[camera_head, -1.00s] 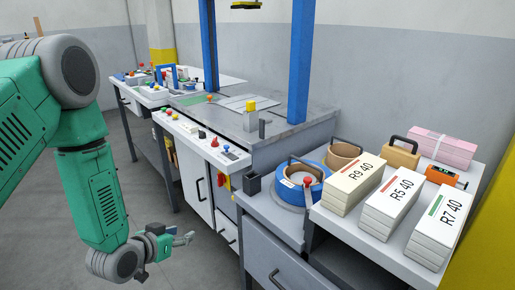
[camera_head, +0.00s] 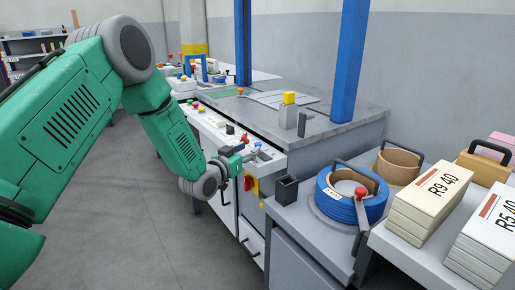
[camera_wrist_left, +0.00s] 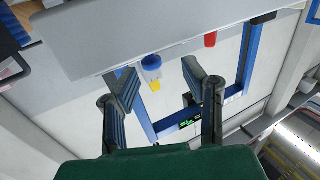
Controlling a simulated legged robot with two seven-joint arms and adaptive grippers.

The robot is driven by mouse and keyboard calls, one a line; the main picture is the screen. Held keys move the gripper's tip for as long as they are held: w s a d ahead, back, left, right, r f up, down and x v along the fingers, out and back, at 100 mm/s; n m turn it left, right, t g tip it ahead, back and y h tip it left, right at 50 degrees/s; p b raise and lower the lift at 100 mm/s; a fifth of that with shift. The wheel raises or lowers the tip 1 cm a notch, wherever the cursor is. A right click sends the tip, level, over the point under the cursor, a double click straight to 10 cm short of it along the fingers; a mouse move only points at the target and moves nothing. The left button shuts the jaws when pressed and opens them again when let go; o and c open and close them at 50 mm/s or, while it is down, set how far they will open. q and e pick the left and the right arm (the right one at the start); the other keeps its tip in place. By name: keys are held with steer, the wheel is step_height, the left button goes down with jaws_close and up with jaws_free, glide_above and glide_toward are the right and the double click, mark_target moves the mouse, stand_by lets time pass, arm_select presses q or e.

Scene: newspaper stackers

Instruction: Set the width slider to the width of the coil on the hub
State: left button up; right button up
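A blue coil (camera_head: 339,208) lies on a round grey hub plate at the right, with a black handle over it and a red-knobbed lever (camera_head: 361,194) beside it. The white control panel (camera_head: 215,122) carries several coloured knobs; I cannot tell which part is the width slider. My left gripper (camera_head: 262,153) is at the near end of this panel. In the left wrist view its two fingers (camera_wrist_left: 163,80) are spread apart with nothing gripped. Beyond them show a blue, white and yellow knob (camera_wrist_left: 151,68) and a red knob (camera_wrist_left: 210,40). My right gripper is out of view.
A small dark open box (camera_head: 286,190) stands between the panel and the coil. A brown roll (camera_head: 398,167) and paper stacks (camera_head: 430,205) fill the right side. Blue posts (camera_head: 348,65) rise from the grey machine table (camera_head: 345,128). Floor at the left is clear.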

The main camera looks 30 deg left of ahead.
mark_target(259, 143)
arm_select(q)
steer(key=w, duration=0.1)
steer(key=w+d, duration=0.1)
steer(key=w, duration=0.2)
steer(key=shift+w+d+r+b, duration=0.15)
steer(key=shift+r+b, duration=0.1)
steer(key=shift+b, duration=0.1)
steer(key=shift+w+d, duration=0.15)
steer(key=shift+d, duration=0.1)
steer(key=shift+a, duration=0.35)
steer(key=shift+c, duration=0.4)
steer(key=shift+a+f, duration=0.15)
steer(key=shift+a, duration=0.25)
jaws_close()
steer(key=d, duration=0.2)
steer(key=s+d+p, duration=0.1)
steer(key=d, duration=0.1)
steer(key=shift+s, duration=0.2)
steer(key=shift+d, duration=0.2)
steer(key=shift+s+a, duration=0.1)
steer(key=shift+a, duration=0.05)
steer(key=shift+c, duration=1.9)
jaws_free()
steer(key=shift+f, duration=0.1)
steer(key=o, duration=0.5)
steer(key=shift+c, duration=0.2)
steer(key=shift+s+d, duration=0.1)
steer(key=shift+d, duration=0.15)
